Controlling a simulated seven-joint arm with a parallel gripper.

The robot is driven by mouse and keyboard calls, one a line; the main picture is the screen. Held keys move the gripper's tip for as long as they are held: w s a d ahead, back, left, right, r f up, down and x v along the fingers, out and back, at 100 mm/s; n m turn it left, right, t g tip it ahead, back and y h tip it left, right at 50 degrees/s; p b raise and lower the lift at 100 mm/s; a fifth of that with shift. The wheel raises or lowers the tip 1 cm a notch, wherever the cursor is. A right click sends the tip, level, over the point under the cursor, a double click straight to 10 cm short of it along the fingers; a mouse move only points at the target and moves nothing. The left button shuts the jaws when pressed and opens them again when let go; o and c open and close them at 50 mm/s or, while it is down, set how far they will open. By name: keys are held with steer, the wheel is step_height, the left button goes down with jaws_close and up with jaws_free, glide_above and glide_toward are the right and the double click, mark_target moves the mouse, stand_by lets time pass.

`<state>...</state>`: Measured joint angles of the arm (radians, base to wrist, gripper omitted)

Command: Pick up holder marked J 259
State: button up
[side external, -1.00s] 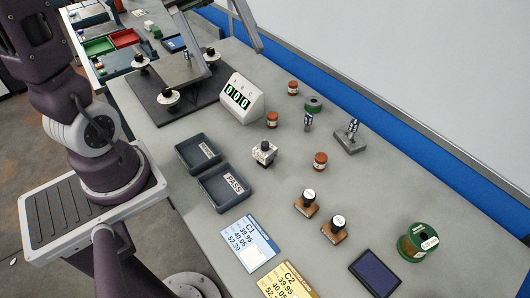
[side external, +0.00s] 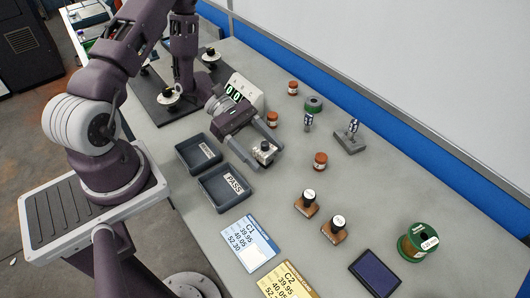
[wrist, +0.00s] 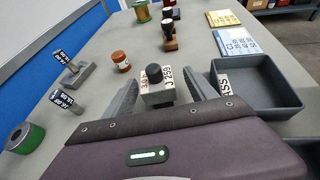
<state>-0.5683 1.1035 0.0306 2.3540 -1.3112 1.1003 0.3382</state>
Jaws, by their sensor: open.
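The holder marked J 259 (wrist: 158,92) is a small pale block with a black knob on top. In the wrist view it stands upright between the two fingers of my gripper (wrist: 162,100). Its front label reads J 259 and another face shows a partly legible number. In the side view the holder (side external: 264,153) stands on the grey bench right of the trays. My gripper (side external: 258,150) is open and low around it, with a finger on either side. I cannot tell whether either finger touches it.
Two dark trays, the PASS tray (side external: 222,190) and another (side external: 198,154), lie close left of the holder. A counter box (side external: 243,94) stands behind my gripper. Brown jars (side external: 320,161), a pin stand (side external: 349,141), stamps (side external: 334,230) and a green spool (side external: 417,243) stand to the right.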

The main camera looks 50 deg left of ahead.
mark_target(272, 158)
steer(key=x, duration=0.3)
steer(key=shift+w+d, duration=0.2)
steer(key=shift+d, duration=0.05)
steer(key=shift+r, duration=0.1)
jaws_close()
